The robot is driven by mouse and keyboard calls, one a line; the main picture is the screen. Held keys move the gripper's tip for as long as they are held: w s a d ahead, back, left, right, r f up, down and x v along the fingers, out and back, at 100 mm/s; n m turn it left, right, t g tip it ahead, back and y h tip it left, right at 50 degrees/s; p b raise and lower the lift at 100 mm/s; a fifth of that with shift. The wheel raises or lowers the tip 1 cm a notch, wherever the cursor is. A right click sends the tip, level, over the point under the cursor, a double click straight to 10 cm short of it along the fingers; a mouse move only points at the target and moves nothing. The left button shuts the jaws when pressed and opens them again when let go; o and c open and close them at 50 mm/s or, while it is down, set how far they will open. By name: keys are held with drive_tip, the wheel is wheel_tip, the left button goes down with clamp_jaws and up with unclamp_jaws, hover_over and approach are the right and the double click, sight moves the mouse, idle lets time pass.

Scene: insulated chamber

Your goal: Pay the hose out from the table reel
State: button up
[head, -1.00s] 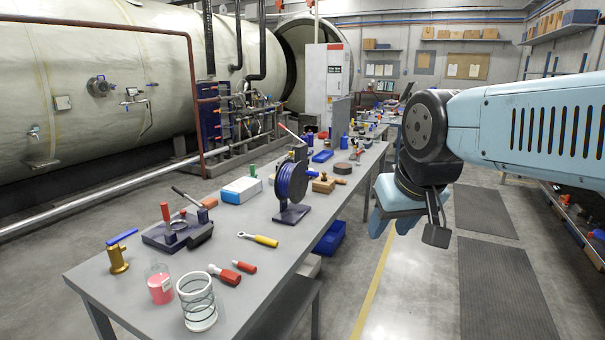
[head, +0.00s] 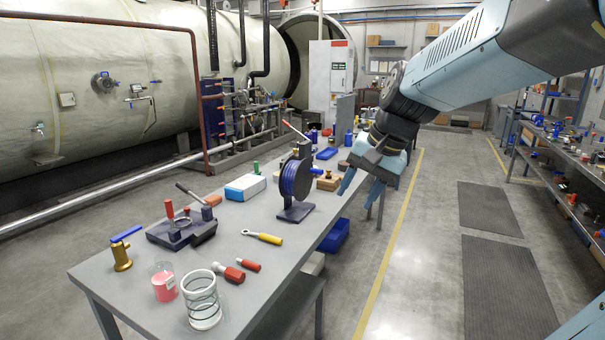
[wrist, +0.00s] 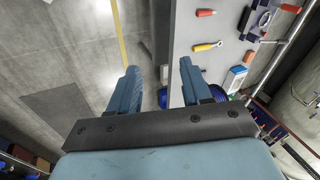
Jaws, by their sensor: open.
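The hose reel (head: 294,180) stands upright on a dark base on the grey table (head: 262,268), with blue hose wound on its drum. A crank arm sticks up at its top. My gripper (head: 345,190) is open and empty, to the right of the reel and apart from it, by the table's right edge. Its fingers point down. In the wrist view my gripper (wrist: 160,75) has its two blue fingers spread, with the table edge and floor beyond them. Blue hose (wrist: 220,95) shows in part just right of the right finger; the rest of the reel is hidden there.

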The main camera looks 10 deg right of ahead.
drive_tip(key=w+a+f+m+g+y, duration=0.15)
drive_tip(key=w+m+y, duration=0.3)
drive_tip(key=w, duration=0.85)
drive_tip(key=m+t+y, duration=0.7)
drive_tip(key=m+t, duration=0.2)
drive_tip(key=m, duration=0.9)
approach(320, 171)
drive_tip(key=x, duration=0.7)
drive_tip(key=w+x, duration=0.1)
drive_tip(key=x, duration=0.2)
drive_tip(key=shift+w+d+f, duration=0.1)
drive_tip(key=shift+f, duration=0.3)
drive_tip(key=shift+r, duration=0.1)
clamp_jaws()
